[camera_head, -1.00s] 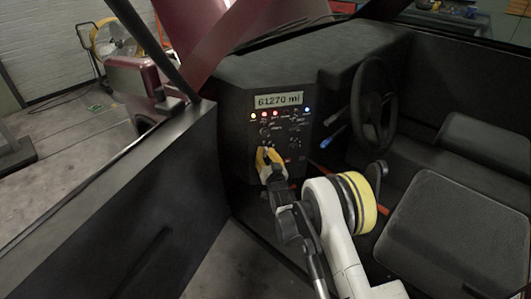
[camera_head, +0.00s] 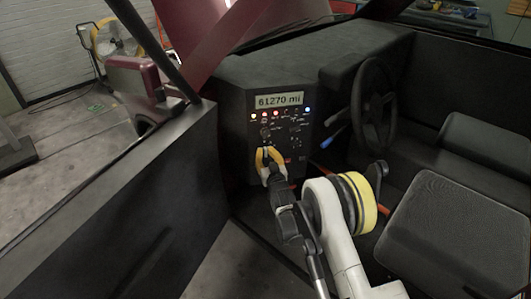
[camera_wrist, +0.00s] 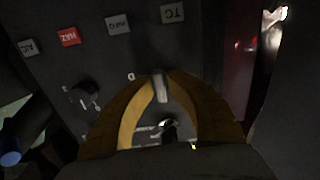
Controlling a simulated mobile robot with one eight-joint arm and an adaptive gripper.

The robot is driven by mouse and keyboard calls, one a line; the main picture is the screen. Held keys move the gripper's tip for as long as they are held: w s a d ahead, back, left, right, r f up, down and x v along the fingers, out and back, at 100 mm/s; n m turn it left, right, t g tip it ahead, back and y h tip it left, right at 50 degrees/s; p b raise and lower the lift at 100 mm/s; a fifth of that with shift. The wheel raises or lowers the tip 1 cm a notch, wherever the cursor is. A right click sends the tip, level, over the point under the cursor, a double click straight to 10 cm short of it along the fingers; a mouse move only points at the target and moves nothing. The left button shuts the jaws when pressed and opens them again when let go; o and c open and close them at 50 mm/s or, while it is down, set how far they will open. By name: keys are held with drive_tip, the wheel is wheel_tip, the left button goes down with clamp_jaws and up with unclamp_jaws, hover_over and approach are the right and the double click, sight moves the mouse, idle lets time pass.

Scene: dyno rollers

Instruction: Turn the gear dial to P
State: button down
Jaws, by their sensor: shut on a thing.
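The gripped gear dial (camera_wrist: 161,88) shows in the wrist view as a small light grey knob on the dark panel. My gripper (camera_wrist: 160,80) has two yellow fingers, whose tips close in on it from both sides. A faint letter mark sits on the panel just left of the knob, too blurred to read. In the head view my gripper (camera_head: 267,150) is at the lower part of the dash panel (camera_head: 237,125) and hides the dial there. Which way the dial points cannot be told.
A second black knob (camera_wrist: 84,92) is to the left, below a row of buttons that includes a red HAZ button (camera_wrist: 69,36). The display (camera_head: 279,99) reads 61270 mi. The steering wheel (camera_head: 373,105) and seat (camera_head: 455,225) are to the right; the door (camera_head: 125,200) is at left.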

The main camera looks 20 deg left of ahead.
drive_tip(key=c, duration=1.5)
unclamp_jaws()
drive_tip(key=shift+w+r, duration=0.1)
drive_tip(key=v, duration=0.7)
drive_tip(key=shift+s, duration=0.25)
drive_tip(key=shift+d, duration=0.1)
